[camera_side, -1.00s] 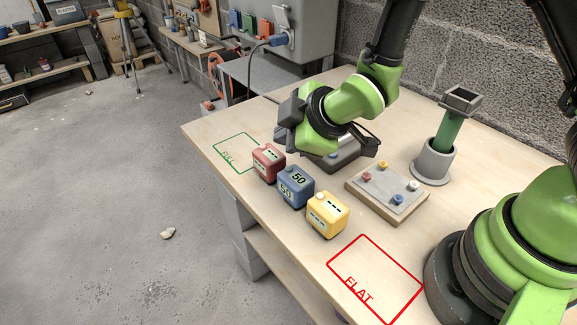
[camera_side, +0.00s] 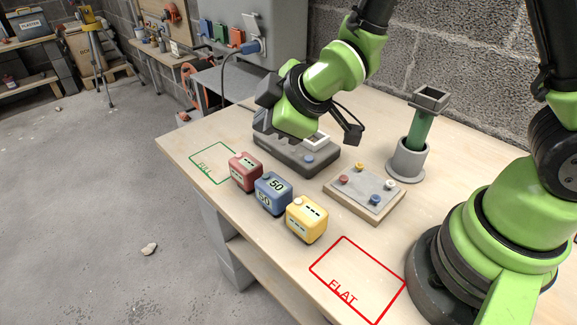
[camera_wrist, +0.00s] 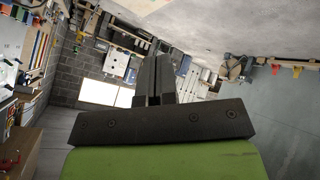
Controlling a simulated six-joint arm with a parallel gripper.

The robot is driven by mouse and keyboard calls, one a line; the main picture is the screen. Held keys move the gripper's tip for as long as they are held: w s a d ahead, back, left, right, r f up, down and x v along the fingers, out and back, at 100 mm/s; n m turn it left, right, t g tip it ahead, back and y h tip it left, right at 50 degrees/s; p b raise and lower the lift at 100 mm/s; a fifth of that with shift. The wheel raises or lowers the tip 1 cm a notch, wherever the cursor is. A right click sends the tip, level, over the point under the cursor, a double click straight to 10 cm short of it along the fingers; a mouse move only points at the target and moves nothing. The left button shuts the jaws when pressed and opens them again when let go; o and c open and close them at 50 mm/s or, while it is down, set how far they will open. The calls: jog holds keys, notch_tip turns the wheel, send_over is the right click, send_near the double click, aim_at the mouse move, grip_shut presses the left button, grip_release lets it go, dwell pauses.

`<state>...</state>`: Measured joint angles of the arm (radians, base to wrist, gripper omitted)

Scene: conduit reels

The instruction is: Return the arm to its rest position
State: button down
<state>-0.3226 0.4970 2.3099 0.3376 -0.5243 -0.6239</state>
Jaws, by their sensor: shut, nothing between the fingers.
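My gripper (camera_wrist: 153,80) is shut in the wrist view, its two dark fingers side by side with nothing between them. In the side view my wrist hangs above the far part of the bench, over a dark grey dock (camera_side: 310,164) with a blue button and a pale-rimmed opening. The fingers cannot be made out clearly there. The red and yellow ones show dashes.
A board (camera_side: 365,194) with several coloured knobs lies right of the dock. A green post stands in a grey round holder (camera_side: 408,160) behind it. A green FULL outline (camera_side: 206,178) and red FLAT outline (camera_side: 340,295) are empty. A grey cabinet (camera_side: 275,30) stands behind.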

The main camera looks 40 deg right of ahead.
jog(key=s+d+r+m, duration=0.5)
jog(key=s+r+m, duration=0.2)
jog(key=r, duration=0.4)
jog(key=s+d+r+m+g, duration=0.1)
jog(key=s+d+r+m, duration=0.1)
jog(key=s+m, duration=0.5)
jog(key=s+r, duration=0.1)
jog(key=s, duration=0.4)
jog(key=shift+s+r+g, duration=0.2)
jog(key=shift+r+g, duration=0.1)
jog(key=shift+r, duration=0.05)
